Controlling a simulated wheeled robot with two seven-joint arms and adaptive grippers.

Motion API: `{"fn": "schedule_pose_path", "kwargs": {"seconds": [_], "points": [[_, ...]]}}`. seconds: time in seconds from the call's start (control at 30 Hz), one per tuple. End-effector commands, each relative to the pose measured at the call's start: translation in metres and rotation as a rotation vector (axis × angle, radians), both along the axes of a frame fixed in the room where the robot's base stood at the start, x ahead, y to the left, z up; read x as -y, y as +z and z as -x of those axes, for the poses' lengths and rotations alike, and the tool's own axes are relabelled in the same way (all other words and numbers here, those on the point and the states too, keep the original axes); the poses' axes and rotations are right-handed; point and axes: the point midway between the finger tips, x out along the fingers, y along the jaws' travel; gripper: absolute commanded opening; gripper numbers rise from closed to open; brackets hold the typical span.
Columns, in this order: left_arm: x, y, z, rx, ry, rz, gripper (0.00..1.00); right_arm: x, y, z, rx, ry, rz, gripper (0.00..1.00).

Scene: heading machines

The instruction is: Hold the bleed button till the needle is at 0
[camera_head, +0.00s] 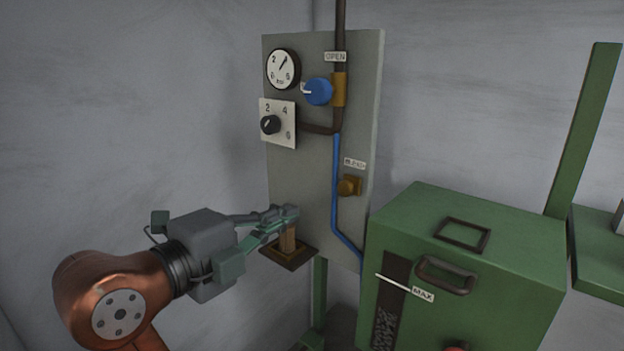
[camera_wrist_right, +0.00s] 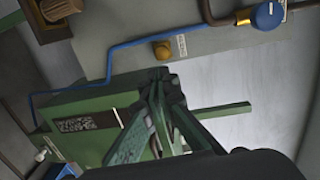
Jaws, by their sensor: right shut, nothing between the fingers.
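The bleed button (camera_head: 349,187) is a brass knob low on the right side of the grey panel (camera_head: 303,170), under a small white label (camera_head: 355,164). It also shows in the right wrist view (camera_wrist_right: 162,49). The round gauge (camera_head: 283,69) is at the panel's top left; its needle points up and right, near where a 4 would be, well away from 0.
A blue valve knob (camera_head: 318,92) and a black selector dial (camera_head: 270,125) sit higher on the panel. A wooden peg on a dark square plate (camera_head: 288,256) is just below my right gripper. A blue hose (camera_head: 336,190) runs beside the button. A green machine box (camera_head: 470,245) stands at right.

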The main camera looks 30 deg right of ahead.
Motion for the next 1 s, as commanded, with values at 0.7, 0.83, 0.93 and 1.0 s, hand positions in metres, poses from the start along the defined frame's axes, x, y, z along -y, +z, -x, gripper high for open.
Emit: {"fn": "schedule_pose_path", "kwargs": {"seconds": [0.7, 0.83, 0.93, 1.0], "points": [[-0.001, 0.013, 0.001, 0.0, 0.001, -0.001, 0.4, 0.039, -0.005, -0.031, -0.003, -0.001, -0.005, 0.0], [0.0, 0.021, -0.006, 0.01, 0.0, 0.0, 0.4, 0.063, -0.007, -0.043, -0.003, -0.001, -0.004, 0.0], [-0.001, 0.027, -0.003, 0.007, 0.001, 0.0, 0.4, 0.082, -0.009, -0.051, -0.003, -0.001, -0.004, 0.0], [-0.001, 0.031, -0.002, 0.005, 0.001, 0.0, 0.4, 0.093, -0.01, -0.056, -0.003, 0.0, -0.003, 0.0]]}}
